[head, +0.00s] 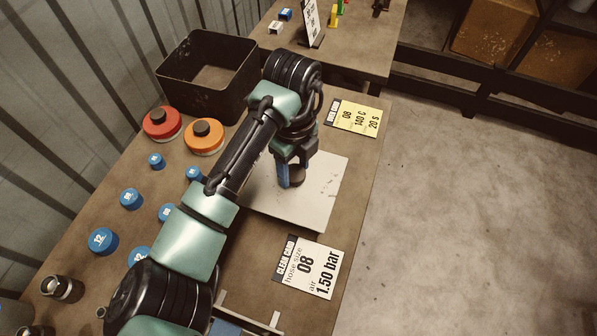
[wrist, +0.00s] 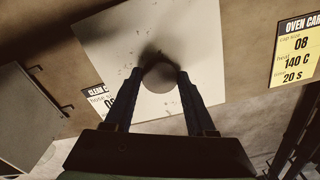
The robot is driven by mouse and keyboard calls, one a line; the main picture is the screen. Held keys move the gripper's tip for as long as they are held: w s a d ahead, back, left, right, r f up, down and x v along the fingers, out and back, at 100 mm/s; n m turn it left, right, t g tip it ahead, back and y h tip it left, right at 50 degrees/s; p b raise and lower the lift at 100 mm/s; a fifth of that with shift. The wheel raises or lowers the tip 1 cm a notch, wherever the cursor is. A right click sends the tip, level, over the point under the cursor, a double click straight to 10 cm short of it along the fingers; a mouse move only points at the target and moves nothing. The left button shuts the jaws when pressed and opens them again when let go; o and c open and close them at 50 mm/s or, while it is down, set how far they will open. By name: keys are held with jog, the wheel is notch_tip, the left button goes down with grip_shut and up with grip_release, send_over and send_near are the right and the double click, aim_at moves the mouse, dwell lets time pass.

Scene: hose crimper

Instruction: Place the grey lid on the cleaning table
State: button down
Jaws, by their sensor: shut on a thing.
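My gripper (head: 291,168) points down over a pale square plate (head: 320,200) on the brown table (head: 365,150). Its fingers are shut on a small round dark-grey thing, which looks like the grey lid (head: 298,176). In the wrist view the grey lid (wrist: 160,80) sits between the fingertips (wrist: 160,76), over the plate (wrist: 110,35) with a dark shadow around it. Whether the lid touches the plate or hangs just above it, I cannot tell. The fingers and my arm hide part of the lid and plate.
A white clean card (head: 308,272) lies in front of the plate and a yellow oven card (head: 354,118) behind it. A black open bin (head: 190,95), red (head: 162,123) and orange (head: 204,137) knobbed pieces and several blue caps (head: 103,240) stand at left.

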aim_at(294, 181)
jog(key=shift+f, duration=2.5)
jog(key=shift+f, duration=0.1)
jog(key=shift+c, duration=1.1)
grip_release()
notch_tip(294, 181, up, 12)
jog(key=shift+r+b, duration=0.15)
jog(key=shift+b, duration=0.5)
